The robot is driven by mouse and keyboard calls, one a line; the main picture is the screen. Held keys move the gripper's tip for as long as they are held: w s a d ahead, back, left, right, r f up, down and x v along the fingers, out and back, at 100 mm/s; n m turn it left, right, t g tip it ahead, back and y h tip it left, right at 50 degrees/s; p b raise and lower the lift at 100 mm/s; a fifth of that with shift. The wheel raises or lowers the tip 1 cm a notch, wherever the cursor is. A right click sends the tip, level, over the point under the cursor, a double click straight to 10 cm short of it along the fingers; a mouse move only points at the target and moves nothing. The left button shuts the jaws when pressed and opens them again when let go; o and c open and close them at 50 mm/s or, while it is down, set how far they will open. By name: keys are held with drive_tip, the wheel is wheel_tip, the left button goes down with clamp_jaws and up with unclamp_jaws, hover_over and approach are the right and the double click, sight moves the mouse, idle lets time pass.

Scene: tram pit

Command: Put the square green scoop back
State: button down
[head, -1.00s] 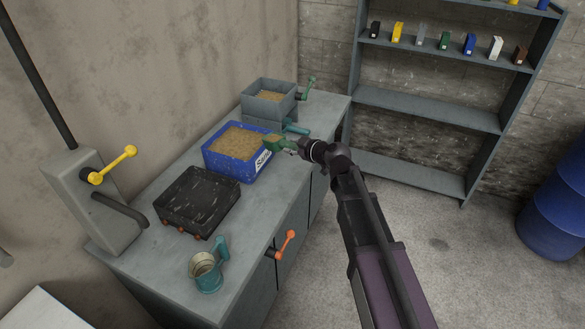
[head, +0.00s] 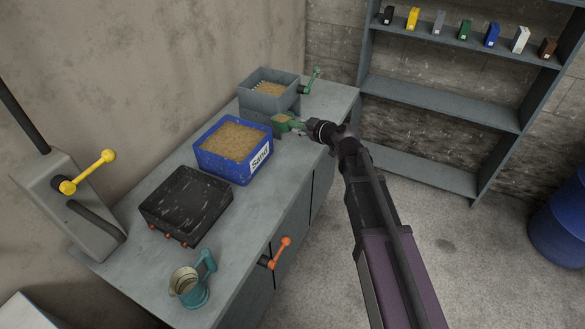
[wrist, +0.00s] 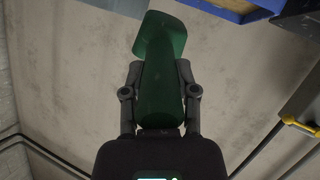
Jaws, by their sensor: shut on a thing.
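The square green scoop (head: 281,119) is in my gripper (head: 300,126), raised above the bench's right side, near the front of the grey hopper box. Some sandy-coloured fill seems to show in it. In the wrist view my gripper (wrist: 159,72) is shut on the scoop's handle, and the scoop (wrist: 160,90) points away from me with its green back visible. The blue sand box (head: 226,171) stands left of the scoop, full of sand. The grey hopper box (head: 268,102) behind also holds sand-coloured material and has a green crank.
A black tray (head: 172,218) and a teal jug (head: 190,289) stand on the nearer bench (head: 238,215). An orange handle (head: 275,253) sticks out of the bench front. A yellow lever (head: 90,171) is at left. A shelf (head: 438,107) stands behind right.

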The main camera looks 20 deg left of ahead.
idle(0.4)
drive_tip(key=shift+d+f, duration=0.15)
drive_tip(key=shift+f, duration=0.1)
drive_tip(key=s+d+f+n+g+y+b, duration=0.4)
drive_tip(key=s+d+f+b, duration=0.7)
drive_tip(key=f+b, duration=0.4)
drive_tip(key=shift+s+d+f+b, duration=0.3)
drive_tip(key=shift+d+b, duration=0.25)
drive_tip(key=shift+b, duration=2.25)
drive_tip(key=shift+w+a, duration=0.1)
drive_tip(key=shift+w, duration=0.05)
drive_tip(key=w+a+f+b, duration=0.1)
drive_tip(key=w+a, duration=0.7)
drive_tip(key=w, duration=0.3)
drive_tip(key=shift+w+a+f, duration=0.15)
drive_tip(key=shift+w+a, duration=0.1)
drive_tip(key=shift+a, duration=0.1)
